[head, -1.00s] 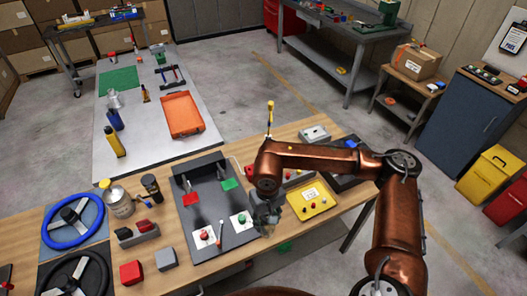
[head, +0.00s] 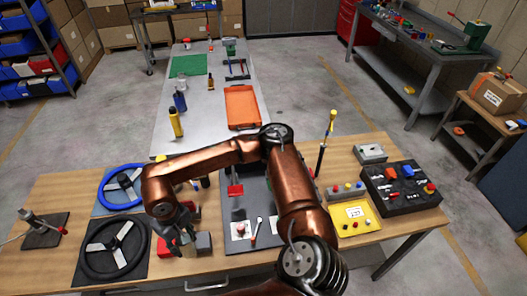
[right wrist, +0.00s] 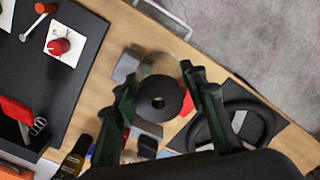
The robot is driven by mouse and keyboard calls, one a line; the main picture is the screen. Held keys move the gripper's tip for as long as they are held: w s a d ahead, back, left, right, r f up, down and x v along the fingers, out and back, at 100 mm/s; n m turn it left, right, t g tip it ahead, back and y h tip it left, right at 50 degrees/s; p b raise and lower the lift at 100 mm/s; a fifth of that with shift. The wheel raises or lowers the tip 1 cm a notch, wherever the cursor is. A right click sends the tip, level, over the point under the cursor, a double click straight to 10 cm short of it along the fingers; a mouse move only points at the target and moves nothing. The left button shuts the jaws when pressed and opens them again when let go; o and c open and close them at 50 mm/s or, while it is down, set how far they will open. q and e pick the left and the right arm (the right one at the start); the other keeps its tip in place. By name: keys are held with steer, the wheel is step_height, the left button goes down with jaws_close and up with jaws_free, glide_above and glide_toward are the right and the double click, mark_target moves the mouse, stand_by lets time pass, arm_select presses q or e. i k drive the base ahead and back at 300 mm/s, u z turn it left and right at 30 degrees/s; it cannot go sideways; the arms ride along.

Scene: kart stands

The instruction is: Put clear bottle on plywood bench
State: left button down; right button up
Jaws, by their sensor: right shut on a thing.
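The plywood bench (head: 395,222) runs across the front of the head view. My right gripper (head: 182,245) is low over its front edge, left of the dark pedal board. In the right wrist view the same gripper (right wrist: 157,88) has its fingers on either side of the clear bottle (right wrist: 155,63), shut on it. The bottle's dark round cap (right wrist: 158,97) faces the wrist camera. The gripper mostly hides the bottle in the head view. I cannot tell whether its base touches the bench. My left gripper is out of view.
A blue steering wheel (head: 121,185) and a black one (head: 113,249) lie left of the gripper. A lever on a dark plate (head: 45,228) is at the far left. The right end holds a yellow box (head: 353,217) and a black switch box (head: 402,186).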

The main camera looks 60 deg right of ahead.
mark_target(330, 160)
steer(key=u, duration=1.35)
steer(key=k, duration=2.2)
steer(key=z, duration=1.6)
